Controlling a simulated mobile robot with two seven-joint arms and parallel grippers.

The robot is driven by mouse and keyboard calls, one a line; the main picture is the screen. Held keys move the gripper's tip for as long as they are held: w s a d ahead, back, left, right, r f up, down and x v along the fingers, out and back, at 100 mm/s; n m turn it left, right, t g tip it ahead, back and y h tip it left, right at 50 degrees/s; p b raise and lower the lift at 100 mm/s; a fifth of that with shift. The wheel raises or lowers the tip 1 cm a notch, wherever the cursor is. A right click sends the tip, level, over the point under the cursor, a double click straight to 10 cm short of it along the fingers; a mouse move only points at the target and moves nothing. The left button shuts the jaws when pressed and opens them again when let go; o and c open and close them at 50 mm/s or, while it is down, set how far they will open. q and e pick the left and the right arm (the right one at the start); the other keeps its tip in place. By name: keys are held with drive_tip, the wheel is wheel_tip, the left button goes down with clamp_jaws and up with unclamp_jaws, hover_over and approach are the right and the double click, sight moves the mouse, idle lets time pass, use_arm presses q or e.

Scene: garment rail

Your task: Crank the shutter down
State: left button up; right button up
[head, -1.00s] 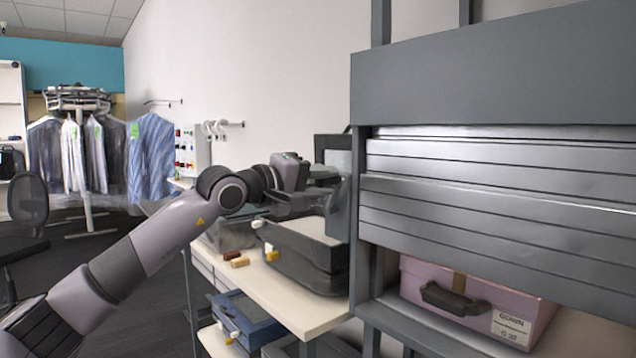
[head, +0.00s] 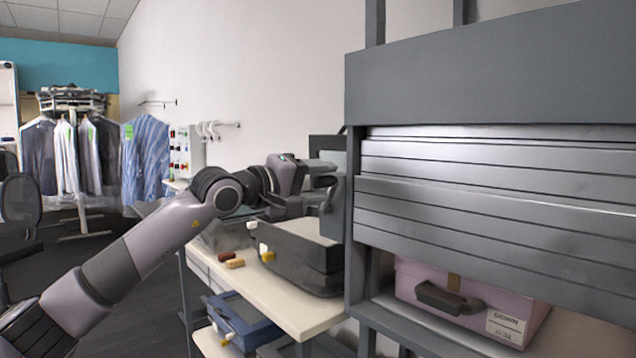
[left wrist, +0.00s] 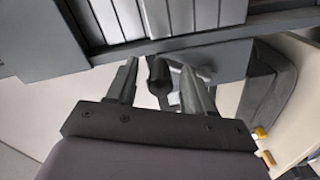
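The shutter (head: 480,205) is grey and slatted, and it hangs partly lowered in its grey frame, with its lower edge above a pink case. My left gripper (head: 328,187) is at the left side of the frame, by the crank. In the left wrist view the dark crank handle (left wrist: 158,78) stands between the two fingers of my left gripper (left wrist: 160,88), with a gap visible on either side. The fingers are apart and do not appear to grip it. The gripper hides most of the crank in the head view. My right gripper is not in view.
The pink case (head: 470,303) sits in the bay under the shutter. A dark case (head: 295,260) stands on the pale bench (head: 307,315) just below my left gripper. A blue case (head: 243,322) lies on a lower shelf. Garments hang at the far left.

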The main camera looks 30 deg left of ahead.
use_arm(q)
drive_tip(key=shift+s+a, duration=0.15)
drive_tip(key=shift+s, duration=0.2)
drive_tip(key=b+v, duration=0.1)
drive_tip(key=v, duration=0.4)
drive_tip(key=shift+f+b, duration=0.1)
drive_tip(key=shift+b, duration=0.2)
drive_tip(key=shift+s+a, duration=0.25)
drive_tip(key=shift+s, duration=0.4)
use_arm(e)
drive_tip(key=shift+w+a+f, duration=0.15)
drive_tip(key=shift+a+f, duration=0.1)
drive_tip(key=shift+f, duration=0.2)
